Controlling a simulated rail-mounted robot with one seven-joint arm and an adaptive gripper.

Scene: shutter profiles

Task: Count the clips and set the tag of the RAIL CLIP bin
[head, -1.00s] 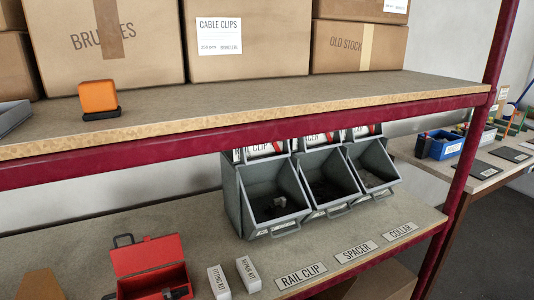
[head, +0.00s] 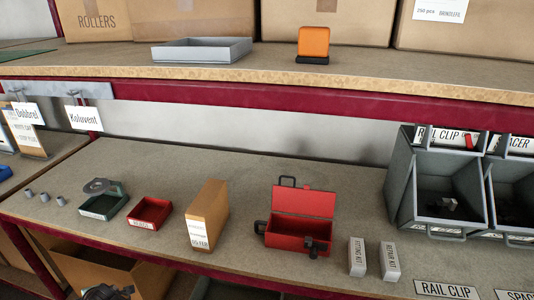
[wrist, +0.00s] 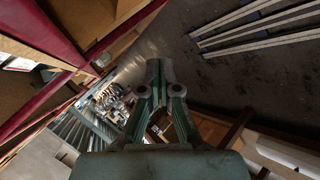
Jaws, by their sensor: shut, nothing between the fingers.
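The RAIL CLIP bin (head: 400,185) is a grey open-front bin at the right of the head view, on the lower shelf. A few dark clips (head: 446,205) lie in it; they overlap and are too small to count surely. Its white tag (head: 440,136) is above the bin opening, with a red marker (head: 470,141) near its right end. My gripper (wrist: 158,72) shows in the wrist view, shut and empty, away from the bin and above a dark floor.
The SPACER bin (head: 514,208) adjoins on the right. A RAIL CLIP shelf label (head: 447,290) lies in front. An open red toolbox (head: 303,215), two white kit boxes (head: 389,261) and a brown box (head: 207,212) stand left of the bins. The upper shelf edge (head: 300,86) overhangs.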

